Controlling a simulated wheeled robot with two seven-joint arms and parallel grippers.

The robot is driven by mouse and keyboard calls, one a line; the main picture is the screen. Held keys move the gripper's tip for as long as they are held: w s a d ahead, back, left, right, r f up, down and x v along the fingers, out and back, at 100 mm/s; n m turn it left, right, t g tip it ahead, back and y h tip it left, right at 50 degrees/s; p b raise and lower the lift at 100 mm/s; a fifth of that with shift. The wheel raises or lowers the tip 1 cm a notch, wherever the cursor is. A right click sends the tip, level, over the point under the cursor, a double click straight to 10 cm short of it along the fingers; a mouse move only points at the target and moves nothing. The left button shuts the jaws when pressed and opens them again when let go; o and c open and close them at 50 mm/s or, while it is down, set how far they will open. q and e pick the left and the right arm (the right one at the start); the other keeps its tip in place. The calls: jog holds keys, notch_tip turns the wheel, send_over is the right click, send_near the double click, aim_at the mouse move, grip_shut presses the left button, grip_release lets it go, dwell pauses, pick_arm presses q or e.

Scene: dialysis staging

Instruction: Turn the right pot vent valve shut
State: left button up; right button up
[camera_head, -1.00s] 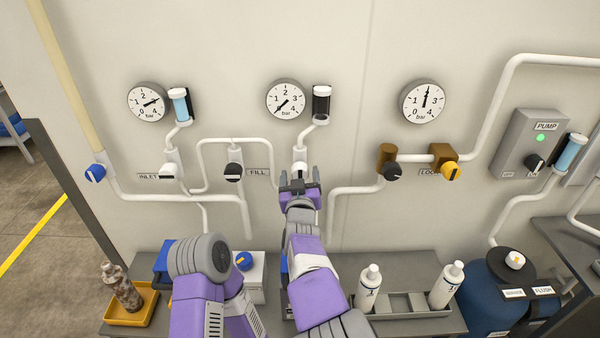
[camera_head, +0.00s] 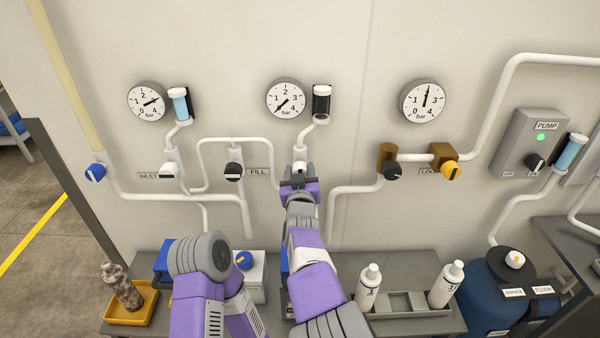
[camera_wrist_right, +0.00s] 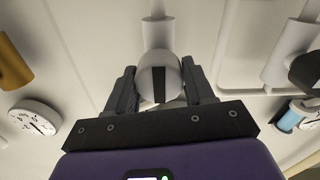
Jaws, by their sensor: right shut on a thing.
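The right vent valve is a pale round knob (camera_wrist_right: 160,78) with a black stripe. In the right wrist view it sits between the fingers, its stripe running roughly in line with the white pipe above it. In the head view the valve (camera_head: 299,168) is on the pipe below the dark pot (camera_head: 321,102), and my gripper hides part of it. My right gripper (camera_head: 299,186) is shut on the knob; its fingers also flank it in the wrist view (camera_wrist_right: 160,92). My left arm shows at lower left, but its gripper is not visible.
Black-handled valves (camera_head: 233,171) and (camera_head: 391,171), a blue valve (camera_head: 95,173) and a yellow valve (camera_head: 452,170) stand out from the wall. Gauges (camera_head: 286,98) hang above. Below, a bench holds white bottles (camera_head: 369,285) and an orange tray (camera_head: 133,312).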

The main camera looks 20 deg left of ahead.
jog(key=m+b, duration=0.2)
jog(key=m, duration=0.2)
jog(key=shift+d+b, duration=0.1)
jog(key=shift+b, duration=0.2)
jog(key=m+b, duration=0.2)
jog(key=m, duration=0.3)
jog(key=shift+d, duration=0.1)
jog(key=m+b, duration=0.2)
jog(key=m, duration=0.2)
jog(key=shift+f, duration=0.15)
jog(key=shift+m+b, duration=1.2)
jog(key=shift+m, duration=1.3)
jog(key=o, duration=1)
